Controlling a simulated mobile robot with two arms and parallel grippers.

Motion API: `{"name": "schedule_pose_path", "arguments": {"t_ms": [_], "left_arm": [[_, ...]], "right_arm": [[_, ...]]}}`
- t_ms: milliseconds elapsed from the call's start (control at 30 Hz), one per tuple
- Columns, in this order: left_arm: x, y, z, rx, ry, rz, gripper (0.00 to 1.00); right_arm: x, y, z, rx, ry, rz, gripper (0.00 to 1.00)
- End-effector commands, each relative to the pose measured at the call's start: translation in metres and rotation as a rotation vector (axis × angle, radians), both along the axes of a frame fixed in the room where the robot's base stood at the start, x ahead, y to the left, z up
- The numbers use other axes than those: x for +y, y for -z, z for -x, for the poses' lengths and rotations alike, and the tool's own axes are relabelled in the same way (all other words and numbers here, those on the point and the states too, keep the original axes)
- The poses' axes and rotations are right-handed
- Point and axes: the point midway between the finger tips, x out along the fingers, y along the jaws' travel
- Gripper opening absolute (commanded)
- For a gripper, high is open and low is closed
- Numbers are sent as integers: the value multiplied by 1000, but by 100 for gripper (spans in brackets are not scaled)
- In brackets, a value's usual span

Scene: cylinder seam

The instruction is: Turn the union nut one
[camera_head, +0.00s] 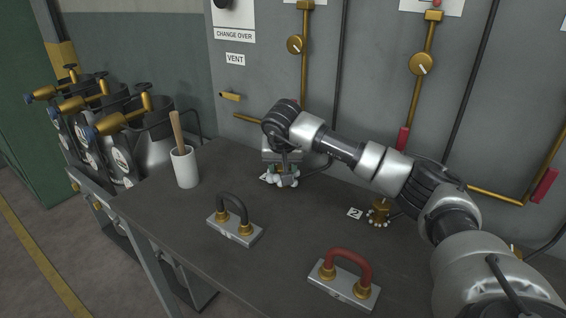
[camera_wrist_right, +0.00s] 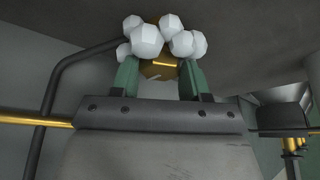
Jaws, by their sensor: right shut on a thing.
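The union nut one (camera_wrist_right: 158,70) shows as a brass piece between the two green fingers in the right wrist view. White faceted blobs (camera_wrist_right: 147,41) cluster around it and hide part of it. My right gripper (camera_wrist_right: 160,76) is shut on this nut. In the head view my right gripper (camera_head: 283,177) reaches down at the back of the bench, beside a small label that is mostly hidden. White blobs show around its fingers there, and the nut itself is hidden. My left gripper is not in view.
A second brass fitting (camera_head: 379,212) stands by label 2 (camera_head: 355,213). A black handle-shaped pipe (camera_head: 232,204) and a red one (camera_head: 352,258) sit on plates on the bench (camera_head: 285,240). A white cup (camera_head: 185,168) with a wooden stick stands left. Gas cylinders (camera_head: 117,150) stand beyond the bench's left edge.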

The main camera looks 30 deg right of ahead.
Motion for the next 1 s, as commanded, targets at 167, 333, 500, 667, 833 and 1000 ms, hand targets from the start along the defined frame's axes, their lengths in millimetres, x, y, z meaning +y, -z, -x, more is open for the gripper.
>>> {"name": "schedule_pose_path", "arguments": {"t_ms": [167,333,500,667,833,1000], "left_arm": [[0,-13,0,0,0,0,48],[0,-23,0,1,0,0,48],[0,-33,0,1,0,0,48],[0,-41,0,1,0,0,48],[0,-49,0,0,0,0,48],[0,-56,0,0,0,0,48]], "right_arm": [[1,-4,-1,-1,134,2,22],[1,-5,-2,-2,293,3,22],[2,-5,-3,-2,455,2,22],[2,-5,-4,-3,608,2,22],[2,-4,-5,-2,769,2,22],[2,-4,-5,-4,931,2,22]]}}
